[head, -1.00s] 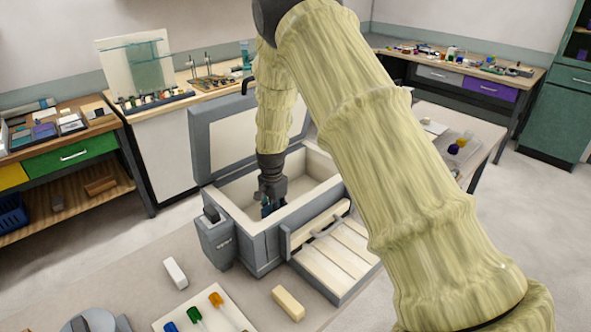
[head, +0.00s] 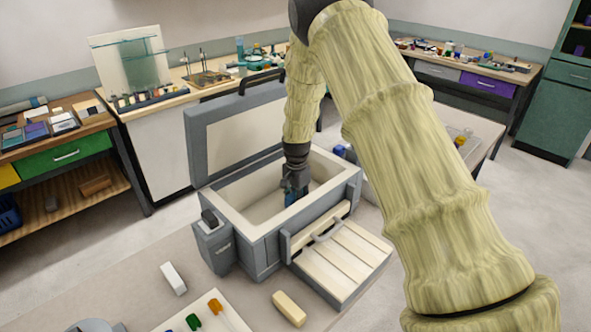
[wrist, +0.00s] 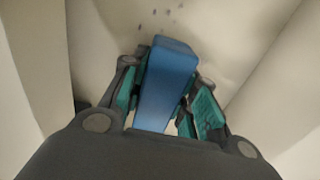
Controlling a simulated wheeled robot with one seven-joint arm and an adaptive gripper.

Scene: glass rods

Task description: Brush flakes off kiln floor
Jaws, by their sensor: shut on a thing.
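The kiln (head: 262,238) is a grey box with a cream lining, its lid (head: 238,135) standing open at the back. My gripper (head: 292,194) is down inside the chamber, toward its right side. In the wrist view my gripper (wrist: 163,105) is shut on a blue brush (wrist: 168,75), seen as a blue block between the teal pads. The brush's bristles are hidden. Several small dark flakes (wrist: 160,12) lie on the cream kiln floor (wrist: 225,35) just beyond the brush. Whether the brush touches the floor cannot be told.
The kiln walls rise close around my gripper. A slatted panel (head: 340,255) with a handle is at the kiln's front. A cream block (head: 289,308), a white block (head: 173,278) and a tray with coloured-ended rods (head: 215,306) lie on the near table.

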